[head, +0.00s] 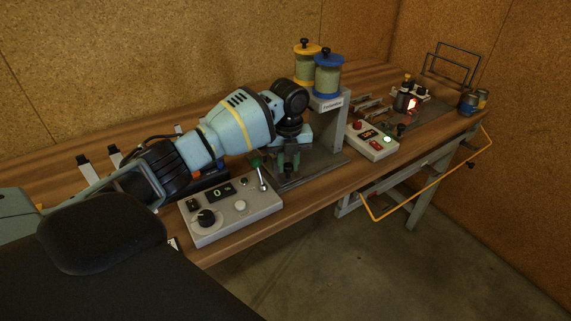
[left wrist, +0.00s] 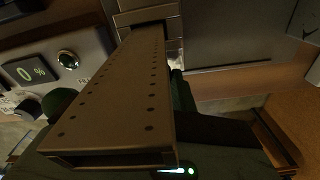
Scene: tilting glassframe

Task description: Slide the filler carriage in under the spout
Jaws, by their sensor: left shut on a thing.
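My left gripper (head: 288,166) reaches down from the left over the grey base plate (head: 325,168) of the filler stand. It is shut on a part low on that base, which I take to be the filler carriage; the wrist and fingers mostly hide it in the head view. In the left wrist view a long brownish metal box with rows of small holes (left wrist: 118,92) lies between my dark green fingers. The stand's column (head: 329,125) rises just right of the gripper. The spout cannot be made out clearly.
A grey control box (head: 230,211) with a knob, a lever and a "0 %" display stands left of the gripper. Jars with yellow (head: 306,62) and blue (head: 328,75) lids top the stand. A second control box (head: 372,141) and a glowing burner (head: 411,104) are further right.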

